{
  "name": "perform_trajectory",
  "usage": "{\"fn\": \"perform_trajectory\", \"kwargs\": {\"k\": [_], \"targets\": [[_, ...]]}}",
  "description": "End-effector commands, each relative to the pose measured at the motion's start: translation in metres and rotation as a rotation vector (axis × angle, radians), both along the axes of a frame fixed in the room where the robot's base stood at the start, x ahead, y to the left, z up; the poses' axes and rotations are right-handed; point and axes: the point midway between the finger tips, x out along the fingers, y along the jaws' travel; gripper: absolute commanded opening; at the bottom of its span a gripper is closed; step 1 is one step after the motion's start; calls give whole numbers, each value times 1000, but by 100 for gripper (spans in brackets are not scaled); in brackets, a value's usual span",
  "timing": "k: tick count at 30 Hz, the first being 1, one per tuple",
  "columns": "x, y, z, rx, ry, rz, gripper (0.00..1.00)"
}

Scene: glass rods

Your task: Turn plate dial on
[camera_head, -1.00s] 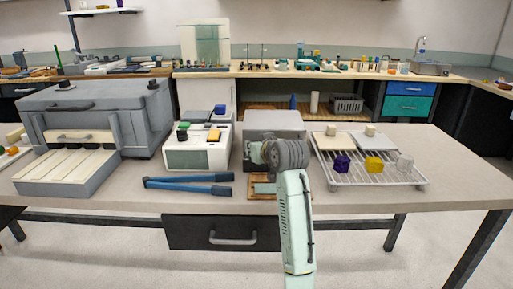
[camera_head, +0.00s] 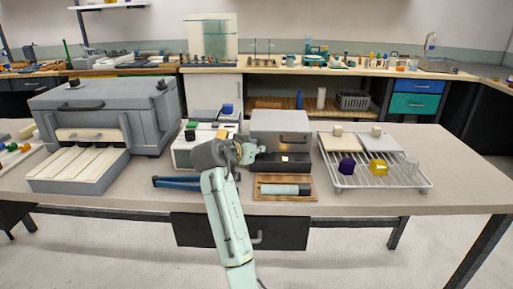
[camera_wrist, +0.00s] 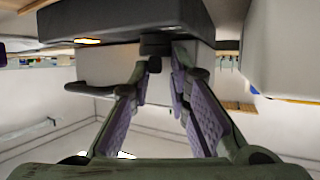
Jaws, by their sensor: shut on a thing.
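The plate is a dark low unit (camera_head: 297,168) with a small lit display on its front, in front of a grey box in the head view. In the wrist view the dark unit (camera_wrist: 190,14) fills the top, with its lit display to the left. A dark round dial (camera_wrist: 155,40) sits on it. My gripper (camera_head: 259,151) is at the unit's left end in the head view. In the wrist view its fingertips (camera_wrist: 165,62) are closed around the dial. The dial is hidden behind my gripper in the head view.
A white device (camera_head: 186,152) with coloured buttons stands just left of my gripper. Blue-handled tool (camera_head: 172,182) lies before it. A wire rack (camera_head: 395,183) with several small pieces stands right.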

Motion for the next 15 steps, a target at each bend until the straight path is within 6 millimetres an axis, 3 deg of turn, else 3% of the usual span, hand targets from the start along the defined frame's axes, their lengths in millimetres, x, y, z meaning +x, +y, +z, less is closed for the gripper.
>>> {"fn": "perform_trajectory", "kwargs": {"k": [1, 15], "targets": [[0, -7, 0, 0, 3, -35, 0], [-1, -9, -2, -1, 7, -101, 0]]}}
